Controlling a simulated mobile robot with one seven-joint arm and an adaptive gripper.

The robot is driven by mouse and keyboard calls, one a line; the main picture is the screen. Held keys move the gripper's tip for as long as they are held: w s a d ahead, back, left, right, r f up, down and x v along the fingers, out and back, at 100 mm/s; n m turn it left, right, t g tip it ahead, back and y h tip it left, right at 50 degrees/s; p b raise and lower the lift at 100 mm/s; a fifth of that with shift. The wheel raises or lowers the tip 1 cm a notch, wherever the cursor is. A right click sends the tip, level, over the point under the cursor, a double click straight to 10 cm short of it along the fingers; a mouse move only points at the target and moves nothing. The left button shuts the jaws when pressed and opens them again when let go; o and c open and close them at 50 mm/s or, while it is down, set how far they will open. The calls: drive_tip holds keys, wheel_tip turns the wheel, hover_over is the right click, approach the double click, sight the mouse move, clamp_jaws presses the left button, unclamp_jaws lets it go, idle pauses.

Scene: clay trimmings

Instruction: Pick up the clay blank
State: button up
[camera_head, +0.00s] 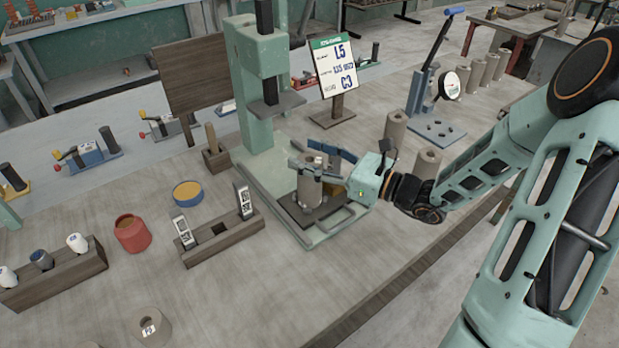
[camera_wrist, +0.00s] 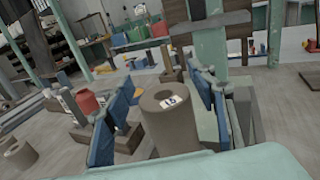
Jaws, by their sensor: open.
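A grey-brown clay blank (camera_head: 309,190) stands upright on the base of the green press in the head view. My gripper (camera_head: 320,161) is at the upper part of the blank, coming from the right. In the wrist view its blue fingers (camera_wrist: 160,95) are spread, one on each side of the blank. Contact cannot be told. The blank's lower part is hidden in the wrist view.
The green press (camera_head: 262,85) rises behind the blank. A sign (camera_head: 334,66) reading L5 stands behind. More clay cylinders (camera_head: 395,128) stand right, near my arm; another (camera_head: 150,328) is at the front left. A wooden rack (camera_head: 222,240) and red pot (camera_head: 132,234) lie left.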

clamp_jaws()
drive_tip(key=shift+r, duration=0.1)
idle(0.3)
drive_tip(key=shift+s+d, duration=0.1)
drive_tip(key=shift+s, duration=0.05)
drive_tip(key=shift+r, duration=0.5)
drive_tip(key=s+d+r+p, duration=0.1)
drive_tip(key=s+d+r, duration=0.2)
drive_tip(key=s+r, duration=0.8)
drive_tip(key=shift+s+d+r+p, duration=0.3)
drive_tip(key=shift+s+d+r, duration=0.1)
drive_tip(key=shift+s, duration=0.7)
drive_tip(key=c, duration=1.3)
unclamp_jaws()
drive_tip(key=o, duration=2.1)
drive_tip(key=shift+c, duration=0.2)
